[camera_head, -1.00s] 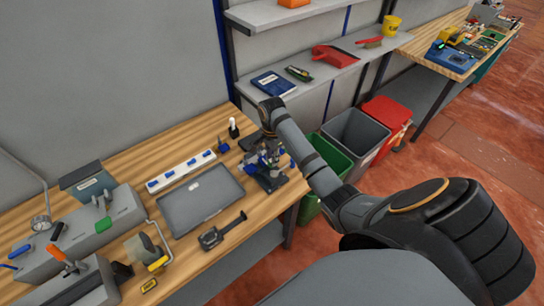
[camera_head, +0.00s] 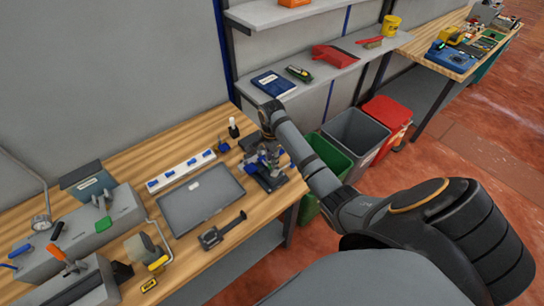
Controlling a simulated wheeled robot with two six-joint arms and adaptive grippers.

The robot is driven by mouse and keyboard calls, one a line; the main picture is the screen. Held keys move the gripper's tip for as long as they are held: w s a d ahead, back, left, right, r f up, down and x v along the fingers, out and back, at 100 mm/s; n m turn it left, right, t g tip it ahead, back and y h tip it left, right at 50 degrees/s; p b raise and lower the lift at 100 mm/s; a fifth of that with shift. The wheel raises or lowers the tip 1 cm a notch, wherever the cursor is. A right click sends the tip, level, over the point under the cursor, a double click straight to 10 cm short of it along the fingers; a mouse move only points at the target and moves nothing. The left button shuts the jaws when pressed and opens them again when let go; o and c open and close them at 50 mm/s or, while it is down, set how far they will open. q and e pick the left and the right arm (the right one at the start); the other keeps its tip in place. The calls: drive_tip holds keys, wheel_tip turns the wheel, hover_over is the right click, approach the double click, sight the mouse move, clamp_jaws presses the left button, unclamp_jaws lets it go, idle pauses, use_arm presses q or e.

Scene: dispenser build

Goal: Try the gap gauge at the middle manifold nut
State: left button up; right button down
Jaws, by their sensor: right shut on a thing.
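My right arm reaches from the lower right to the right end of the wooden bench. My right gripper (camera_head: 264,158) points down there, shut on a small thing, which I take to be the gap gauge. The gauge is too small and too covered by the gripper to make out clearly. The gripper is over or beside a dark fixture with blue parts (camera_head: 270,181); I cannot tell whether they touch. A white bar with several blue pieces (camera_head: 180,171), which may be the manifold, lies left of the gripper. No middle nut can be picked out surely. My left gripper is out of view.
A grey flat tray (camera_head: 200,199) and a dark hand tool (camera_head: 221,231) lie in front of the white bar. A small dark bottle with a white top (camera_head: 233,129) stands behind. Grey clamp fixtures (camera_head: 95,228) fill the left. Bins (camera_head: 355,134) stand beyond the bench's right end.

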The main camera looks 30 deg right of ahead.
drive_tip(key=shift+w+a+b, duration=0.15)
drive_tip(key=shift+w+b, duration=0.45)
drive_tip(key=shift+w, duration=1.35)
idle(0.4)
drive_tip(key=shift+s+p, duration=0.7)
drive_tip(key=shift+s, duration=1.45)
drive_tip(key=shift+d+r, duration=0.2)
drive_tip(key=shift+r, duration=2.3)
